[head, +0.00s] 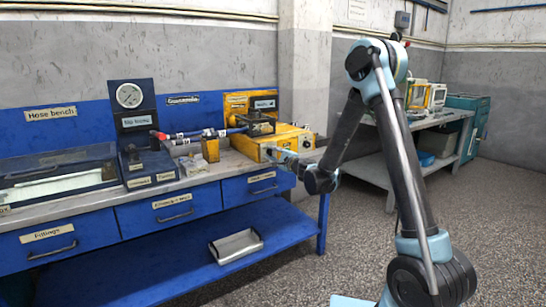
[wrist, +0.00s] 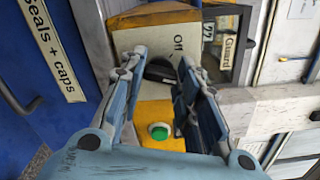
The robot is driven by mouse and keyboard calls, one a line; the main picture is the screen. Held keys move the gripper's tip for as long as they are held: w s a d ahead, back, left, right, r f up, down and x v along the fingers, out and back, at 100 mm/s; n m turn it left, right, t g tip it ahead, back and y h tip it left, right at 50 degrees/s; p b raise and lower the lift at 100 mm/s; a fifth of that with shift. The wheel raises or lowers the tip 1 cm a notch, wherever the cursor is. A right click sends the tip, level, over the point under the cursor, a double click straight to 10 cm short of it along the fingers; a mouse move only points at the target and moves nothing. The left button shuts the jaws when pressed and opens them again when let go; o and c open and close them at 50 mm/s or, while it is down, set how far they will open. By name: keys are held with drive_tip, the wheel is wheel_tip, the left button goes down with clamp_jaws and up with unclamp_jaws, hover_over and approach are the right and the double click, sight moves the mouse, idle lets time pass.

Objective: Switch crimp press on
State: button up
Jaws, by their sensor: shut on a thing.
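The yellow crimp press (head: 252,146) stands at the right end of the blue hose bench. In the wrist view its light front panel (wrist: 132,40) carries a black rotary knob (wrist: 160,70) beside the word "Off", and a round green button (wrist: 158,131) on a yellow area. My gripper (wrist: 162,66) is at this panel, with one finger on each side of the knob, shut on it. The fingers partly hide the knob, so its exact pointing is hard to tell. In the head view my gripper (head: 288,160) reaches the press's front from the right.
A clear "Guard" window (wrist: 225,42) is close beside the knob. On the bench lie hoses (head: 200,133) with red ends; a gauge panel (head: 130,96) stands left of them. Blue drawers (head: 168,208) are below. Open floor (head: 330,240) lies right of the bench.

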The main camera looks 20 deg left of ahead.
drive_tip(key=m, duration=0.4)
drive_tip(key=shift+w+m, duration=0.1)
drive_tip(key=shift+m, duration=0.6)
drive_tip(key=o, duration=1.1)
drive_tip(key=shift+c, duration=0.2)
drive_tip(key=v, duration=1.2)
